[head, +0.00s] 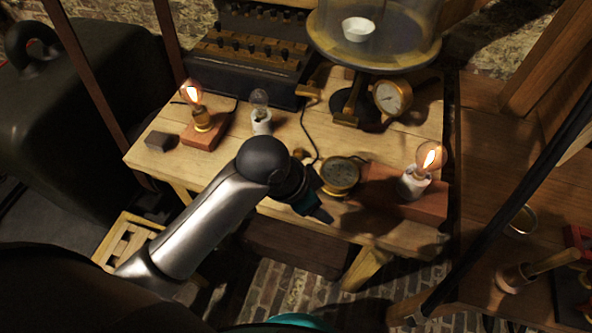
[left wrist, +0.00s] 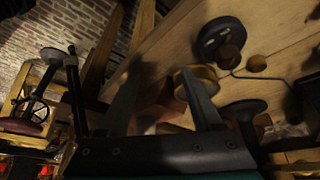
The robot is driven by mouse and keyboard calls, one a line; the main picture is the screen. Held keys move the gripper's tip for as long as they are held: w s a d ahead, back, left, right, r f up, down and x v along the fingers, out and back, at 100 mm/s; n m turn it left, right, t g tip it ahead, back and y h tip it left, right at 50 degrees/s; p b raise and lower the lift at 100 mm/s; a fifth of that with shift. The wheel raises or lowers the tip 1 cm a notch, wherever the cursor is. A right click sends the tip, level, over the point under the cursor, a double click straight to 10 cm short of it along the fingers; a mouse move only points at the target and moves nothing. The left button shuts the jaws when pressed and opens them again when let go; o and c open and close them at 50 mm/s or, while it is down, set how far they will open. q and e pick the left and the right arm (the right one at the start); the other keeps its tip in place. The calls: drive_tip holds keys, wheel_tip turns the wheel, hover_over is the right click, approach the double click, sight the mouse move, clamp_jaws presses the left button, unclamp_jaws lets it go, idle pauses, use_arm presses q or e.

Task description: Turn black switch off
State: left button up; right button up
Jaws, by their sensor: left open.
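I cannot pick out a black switch with certainty. A small dark block (head: 158,140) lies at the left of the table. The left wrist view shows a dark round piece (left wrist: 222,38) on the wood; I cannot tell whether it is a switch. My left gripper (head: 318,208) is over the table's front edge, beside a brass gauge (head: 341,174). In the left wrist view its two fingers (left wrist: 158,76) stand apart with nothing held, and a brass round thing (left wrist: 200,82) shows behind the right finger. My right gripper is in neither view.
On the table (head: 280,135) are a lit bulb (head: 191,93) at left, an unlit bulb (head: 259,99), and a lit bulb (head: 429,158) at right. A black stand (head: 350,104) and a second gauge (head: 392,97) are behind. A shelf (head: 490,200) is at right.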

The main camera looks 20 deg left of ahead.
use_arm(q)
drive_tip(key=w+a+r+m+g+y, duration=0.2)
drive_tip(key=w+a+r+m, duration=0.1)
drive_tip(key=r+m, duration=0.3)
drive_tip(key=w+a+r+m+g+y, duration=0.1)
drive_tip(key=w+a+r+m+y, duration=0.2)
drive_tip(key=r, duration=0.5)
drive_tip(key=shift+m+h, duration=0.3)
drive_tip(key=shift+h, duration=0.3)
wheel_tip(320, 180, down, 16)
drive_tip(key=b, duration=0.3)
drive_tip(key=shift+w+r+b, duration=0.15)
drive_tip(key=shift+r+b, duration=0.1)
drive_tip(key=shift+b, duration=0.05)
drive_tip(key=shift+c, duration=0.3)
clamp_jaws()
